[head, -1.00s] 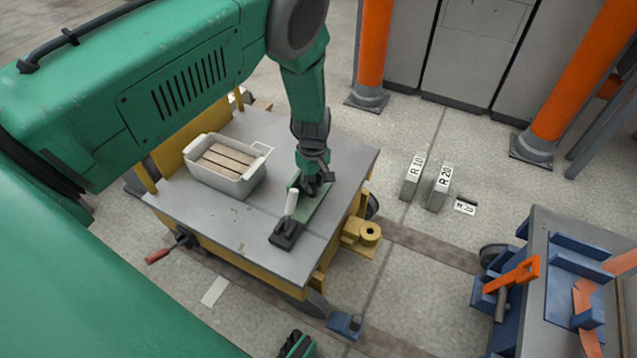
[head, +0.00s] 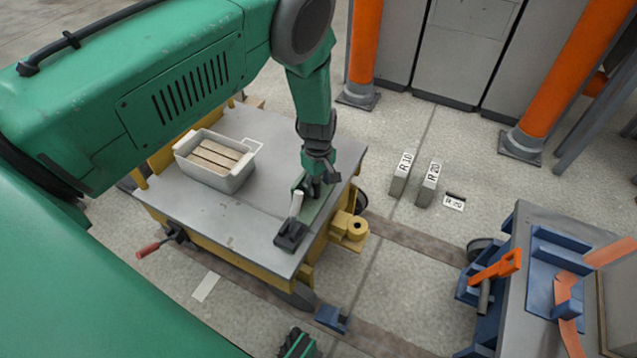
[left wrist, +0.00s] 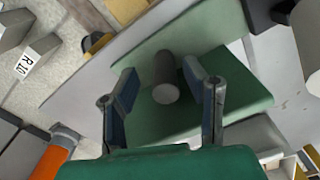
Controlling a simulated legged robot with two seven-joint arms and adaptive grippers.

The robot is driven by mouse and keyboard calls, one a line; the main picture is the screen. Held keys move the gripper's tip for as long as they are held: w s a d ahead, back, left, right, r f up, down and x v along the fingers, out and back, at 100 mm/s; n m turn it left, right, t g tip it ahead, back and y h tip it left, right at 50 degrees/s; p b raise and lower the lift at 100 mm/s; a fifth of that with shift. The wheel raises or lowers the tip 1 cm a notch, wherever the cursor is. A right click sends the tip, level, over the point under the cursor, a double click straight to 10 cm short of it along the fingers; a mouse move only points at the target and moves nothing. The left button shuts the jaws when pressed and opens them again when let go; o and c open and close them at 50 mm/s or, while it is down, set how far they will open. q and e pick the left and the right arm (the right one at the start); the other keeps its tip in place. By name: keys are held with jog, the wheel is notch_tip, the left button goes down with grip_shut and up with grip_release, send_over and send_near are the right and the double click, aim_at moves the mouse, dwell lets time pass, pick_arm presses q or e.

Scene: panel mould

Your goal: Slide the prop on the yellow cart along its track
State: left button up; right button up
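The yellow cart (head: 265,258) has a grey top. On it, near the right edge, a green plate (head: 316,210) carries a pale upright cylinder, the prop (head: 297,203), with a dark block (head: 291,236) at its near end. My left gripper (head: 317,187) reaches down just behind the prop. In the left wrist view, its two fingers (left wrist: 160,74) are apart, one on each side of a grey cylinder (left wrist: 166,82). Gaps show beside the cylinder, so the fingers look open. The track itself is not clearly seen.
A pale bin (head: 215,172) of wooden pieces stands on the cart's left part. A red handle (head: 149,249) sticks out at the cart's left. Grey blocks (head: 401,176) stand on the floor to the right. A second cart (head: 560,215) with blue and orange fittings stands at right.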

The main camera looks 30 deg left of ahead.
pick_arm(q)
jog(key=shift+r, duration=0.1)
notch_tip(320, 180, up, 12)
dwell(0.4)
jog(key=shift+f, duration=0.2)
dwell(0.4)
